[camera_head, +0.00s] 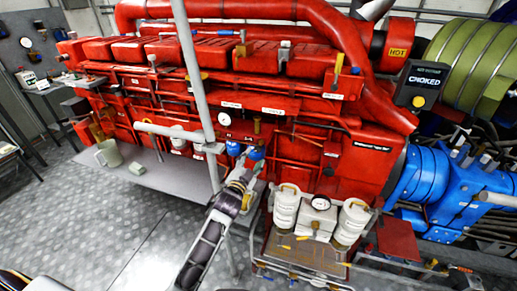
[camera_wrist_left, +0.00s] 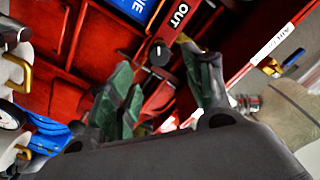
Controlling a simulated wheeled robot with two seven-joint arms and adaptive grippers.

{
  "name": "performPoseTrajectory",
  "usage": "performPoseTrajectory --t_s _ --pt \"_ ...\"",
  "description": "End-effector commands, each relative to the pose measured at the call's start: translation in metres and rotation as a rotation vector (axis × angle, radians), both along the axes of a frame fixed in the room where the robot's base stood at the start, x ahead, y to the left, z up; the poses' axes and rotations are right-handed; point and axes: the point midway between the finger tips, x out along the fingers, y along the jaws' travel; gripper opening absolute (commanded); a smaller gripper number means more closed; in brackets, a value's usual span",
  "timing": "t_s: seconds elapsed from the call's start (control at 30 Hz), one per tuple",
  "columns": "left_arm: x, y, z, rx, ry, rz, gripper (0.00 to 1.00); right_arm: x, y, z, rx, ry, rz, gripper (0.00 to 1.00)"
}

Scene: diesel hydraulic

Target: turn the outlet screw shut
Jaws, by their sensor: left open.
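A round black knob (camera_wrist_left: 159,53), likely the outlet screw, sits on a red bar beside a label reading "OUT" (camera_wrist_left: 179,15) in the left wrist view. My left gripper (camera_wrist_left: 160,82) is open, its two green-padded fingers apart on either side below the knob in the picture. In the head view my left gripper (camera_head: 247,168) is at the front of the red engine (camera_head: 260,105), by small blue parts. The knob cannot be made out there. My right gripper does not show.
A blue unit (camera_head: 425,178) is at the right. The floor (camera_head: 90,230) at lower left is free.

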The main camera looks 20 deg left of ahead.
Motion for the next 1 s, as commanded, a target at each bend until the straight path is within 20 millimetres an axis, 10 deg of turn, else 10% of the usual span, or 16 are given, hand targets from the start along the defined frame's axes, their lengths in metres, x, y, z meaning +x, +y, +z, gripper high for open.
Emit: performPoseTrajectory --t_s 1.0 --pt "0.079 -0.003 0.000 0.000 0.000 0.000 0.51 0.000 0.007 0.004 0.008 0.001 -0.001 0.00"
